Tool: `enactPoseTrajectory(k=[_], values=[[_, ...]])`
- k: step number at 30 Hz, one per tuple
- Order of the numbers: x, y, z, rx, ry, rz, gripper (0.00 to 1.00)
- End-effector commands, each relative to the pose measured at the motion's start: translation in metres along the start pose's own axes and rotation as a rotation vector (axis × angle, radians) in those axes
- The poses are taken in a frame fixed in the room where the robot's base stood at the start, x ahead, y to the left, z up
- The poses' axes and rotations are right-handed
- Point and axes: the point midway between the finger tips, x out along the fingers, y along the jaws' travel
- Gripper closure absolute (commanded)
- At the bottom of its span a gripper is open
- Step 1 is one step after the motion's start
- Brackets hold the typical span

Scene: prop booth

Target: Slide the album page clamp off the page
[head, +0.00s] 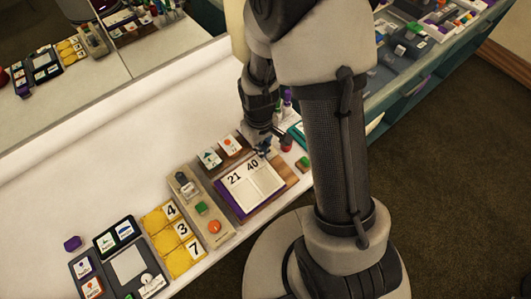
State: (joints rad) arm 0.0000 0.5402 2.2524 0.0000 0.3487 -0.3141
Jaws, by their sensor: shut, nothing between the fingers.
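The open album (262,193) lies on the white counter, with a purple cover edge and cream pages marked 21 and 40. My gripper (264,148) is at the album's far right edge, just above the page marked 40. It looks shut and empty. A small dark blue shape shows at the fingertips; I cannot tell whether it is the page clamp or part of the gripper. The clamp cannot be made out clearly elsewhere. Whether the gripper touches the album cannot be told.
A wooden holder with two picture cards (209,158) stands behind the album. A beige tray (219,238) with small items and yellow number tiles (181,231) lie to the left. A red-capped item (286,145) and a small green block (303,163) are close right. White counter (110,150) behind is clear.

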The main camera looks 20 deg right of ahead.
Motion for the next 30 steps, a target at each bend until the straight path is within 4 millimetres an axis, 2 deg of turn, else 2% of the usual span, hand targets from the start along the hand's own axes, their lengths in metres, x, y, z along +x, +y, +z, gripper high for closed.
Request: enactPoseTrajectory(k=[19,30], values=[[0.028,0.0,0.0,0.0,-0.001,0.0,1.0],[0.032,-0.001,0.003,0.0,-0.007,-0.002,1.0]])
